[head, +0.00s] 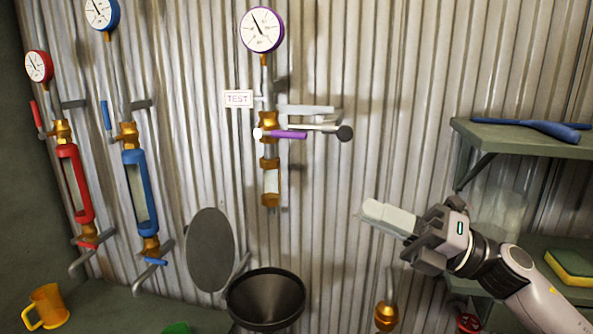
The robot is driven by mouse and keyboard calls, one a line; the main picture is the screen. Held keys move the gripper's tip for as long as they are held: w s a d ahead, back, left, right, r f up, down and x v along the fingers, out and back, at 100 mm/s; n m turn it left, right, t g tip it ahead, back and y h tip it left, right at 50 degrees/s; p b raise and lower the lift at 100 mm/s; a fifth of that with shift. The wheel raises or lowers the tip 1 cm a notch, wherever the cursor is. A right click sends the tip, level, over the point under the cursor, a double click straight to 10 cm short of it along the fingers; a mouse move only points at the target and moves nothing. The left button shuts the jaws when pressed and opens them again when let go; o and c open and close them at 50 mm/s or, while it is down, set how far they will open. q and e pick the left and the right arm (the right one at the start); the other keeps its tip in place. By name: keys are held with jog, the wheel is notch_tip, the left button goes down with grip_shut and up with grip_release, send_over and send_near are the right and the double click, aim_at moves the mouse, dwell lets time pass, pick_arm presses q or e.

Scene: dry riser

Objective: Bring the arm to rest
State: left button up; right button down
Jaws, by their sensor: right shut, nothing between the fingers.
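My right gripper (385,217) comes in from the lower right and points left. Its pale fingers are together, with nothing held between them. It hangs in the air in front of the corrugated wall (350,60), right of and above the black funnel (266,298). It is apart from the purple-handled valve (285,134) on the middle riser, which is up and to the left. My left gripper is not in view.
Gauges and sight tubes in red (75,185) and blue (142,190) line the left wall. A grey disc (210,250) stands beside the funnel. A shelf (520,138) with a blue tool (540,127) is above my right arm. A yellow mug (46,305) sits lower left.

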jog(key=s+d+f+m+t+h, duration=0.15)
jog(key=f+m+t+h, duration=0.45)
jog(key=f+m, duration=0.65)
jog(key=d+f+m+t+h, duration=0.3)
jog(key=f+m+t+h, duration=0.35)
jog(key=f+m, duration=0.55)
jog(key=s+d+f+m+g+h, duration=0.2)
jog(key=s+f+m, duration=0.4)
jog(key=s+f, duration=0.3)
jog(key=s+d+f+m+g+h, duration=0.2)
jog(key=s+f+m+g+h, duration=0.2)
jog(key=s+f, duration=0.6)
jog(key=shift+f+m+g, duration=0.5)
jog(key=shift+m+g, duration=0.55)
jog(key=shift+m, duration=0.1)
jog(key=shift+a, duration=0.1)
